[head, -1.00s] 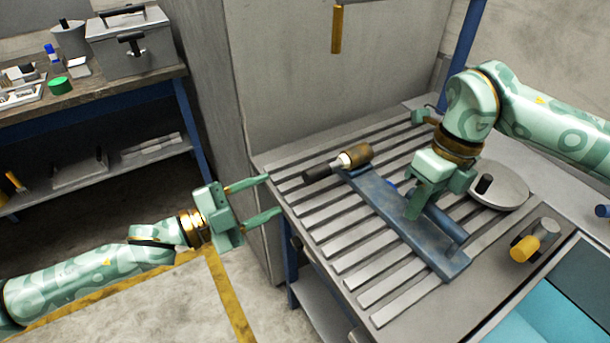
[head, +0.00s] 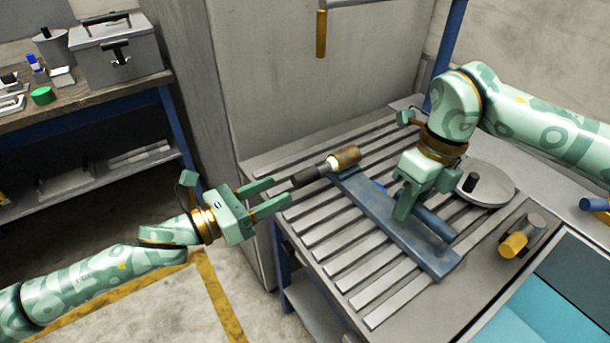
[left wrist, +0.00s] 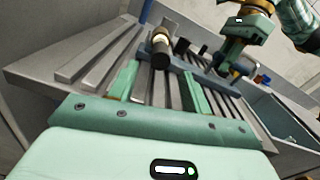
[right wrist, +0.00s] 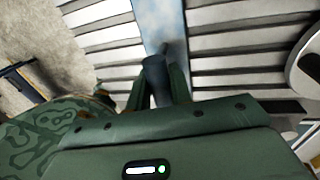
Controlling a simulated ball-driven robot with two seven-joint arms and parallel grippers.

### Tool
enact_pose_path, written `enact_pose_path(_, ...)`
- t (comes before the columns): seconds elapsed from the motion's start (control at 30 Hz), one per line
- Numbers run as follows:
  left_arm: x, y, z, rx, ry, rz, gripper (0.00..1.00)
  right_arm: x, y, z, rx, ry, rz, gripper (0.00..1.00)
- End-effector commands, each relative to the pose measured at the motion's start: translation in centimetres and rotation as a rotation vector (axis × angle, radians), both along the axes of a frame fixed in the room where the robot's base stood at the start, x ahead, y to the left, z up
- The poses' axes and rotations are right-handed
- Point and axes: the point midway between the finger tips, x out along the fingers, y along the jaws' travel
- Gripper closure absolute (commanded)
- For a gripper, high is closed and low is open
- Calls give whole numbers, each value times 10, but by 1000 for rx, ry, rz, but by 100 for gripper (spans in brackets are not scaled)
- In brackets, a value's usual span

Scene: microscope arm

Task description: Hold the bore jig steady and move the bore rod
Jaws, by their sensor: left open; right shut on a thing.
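The bore jig (head: 385,218) is a long blue bar lying on the slatted table, with a brass-brown cylinder (head: 345,158) at its far left end. The bore rod (head: 308,177), with a black grip and pale collar, sticks out of that cylinder toward the left; how deep it sits is hidden. My left gripper (head: 283,190) is open just left of the black end. In the left wrist view the black end (left wrist: 161,60) lies ahead between the fingers, apparently not gripped. My right gripper (head: 408,208) is shut on the jig's blue round handle (right wrist: 155,72).
A round grey plate (head: 490,190) with a black knob stands right of the jig. A yellow-ended cylinder (head: 514,244) and a teal-lined tray (head: 550,300) are at the right. A brass bar (head: 321,35) hangs above the back. The table's slats (head: 330,240) left of the jig are clear.

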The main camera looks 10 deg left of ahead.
Motion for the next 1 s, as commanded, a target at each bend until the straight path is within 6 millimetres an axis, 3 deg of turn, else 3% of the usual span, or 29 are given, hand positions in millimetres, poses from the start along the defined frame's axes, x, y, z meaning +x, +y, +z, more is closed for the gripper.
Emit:
enact_pose_path(0.2, 36, -34, 2, -1, -3, 0, 51, 0, 0, 1, 2, -1, 1, 100)
enact_pose_path(0.33, 50, -48, 1, -2, 0, -1, 51, 0, 0, 1, 2, -1, 1, 100)
enact_pose_path(0.77, 58, -57, 0, 0, 1, 0, 51, 0, 0, 1, 2, -1, 1, 100)
enact_pose_path(0.93, 58, -56, 0, 0, 1, 0, 99, 0, 0, 1, 2, -1, 1, 100)
enact_pose_path(1.0, 58, -56, 0, 0, 1, 0, 100, 0, 0, 1, 2, -1, 1, 100)
